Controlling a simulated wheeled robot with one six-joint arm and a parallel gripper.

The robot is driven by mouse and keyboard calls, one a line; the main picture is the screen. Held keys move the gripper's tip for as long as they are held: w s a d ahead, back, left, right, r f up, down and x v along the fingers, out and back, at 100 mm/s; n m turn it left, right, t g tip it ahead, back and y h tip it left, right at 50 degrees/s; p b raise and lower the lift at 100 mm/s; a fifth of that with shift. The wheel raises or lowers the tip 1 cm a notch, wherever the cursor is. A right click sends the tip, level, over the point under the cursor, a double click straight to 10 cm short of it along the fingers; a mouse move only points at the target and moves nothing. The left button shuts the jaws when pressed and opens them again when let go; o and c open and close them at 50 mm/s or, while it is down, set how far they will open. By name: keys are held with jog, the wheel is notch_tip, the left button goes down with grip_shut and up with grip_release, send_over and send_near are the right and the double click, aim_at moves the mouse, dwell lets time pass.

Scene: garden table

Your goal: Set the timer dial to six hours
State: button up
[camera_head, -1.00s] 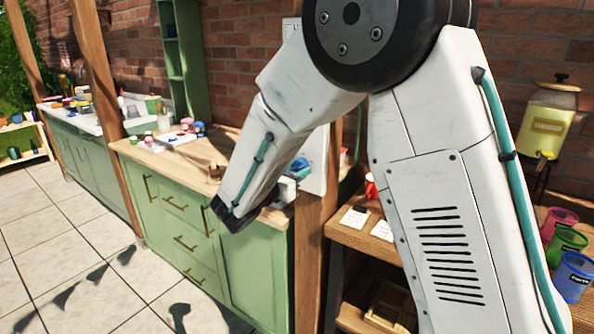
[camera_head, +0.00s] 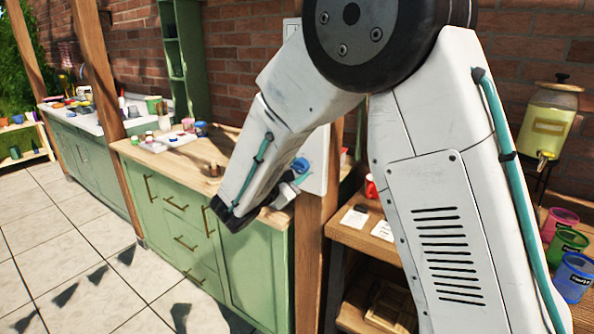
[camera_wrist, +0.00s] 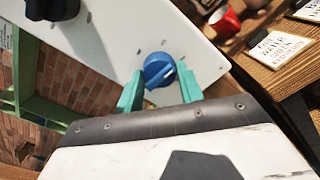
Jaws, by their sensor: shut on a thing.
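The timer dial (camera_wrist: 159,71) is a round blue knob with a raised grip bar, on a white panel (camera_wrist: 110,40) that looks tilted in the wrist view. My gripper (camera_wrist: 160,88) has its two teal fingers on either side of the dial, shut on it. Any hour marks around the dial are too small or hidden to read. In the head view my arm covers most of the panel (camera_head: 318,160), and a bit of the blue dial (camera_head: 300,166) shows beside my wrist.
A black knob (camera_wrist: 52,8) sits on the same panel. A red mug (camera_wrist: 224,21) and a written card (camera_wrist: 277,51) lie on the wooden shelf to the right. A wooden post (camera_head: 316,250) stands close to the panel. Paint pots (camera_head: 188,124) stand on the counter left.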

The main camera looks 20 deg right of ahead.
jog(key=m, duration=0.7)
jog(key=shift+w+a+r, duration=0.1)
jog(key=shift+a+r, duration=0.05)
jog(key=m, duration=0.7)
jog(key=shift+m, duration=0.3)
jog(key=m, duration=0.3)
jog(key=shift+m, duration=0.3)
jog(key=m, duration=0.3)
jog(key=shift+m, duration=0.4)
jog(key=m, duration=0.6)
jog(key=shift+m, duration=0.4)
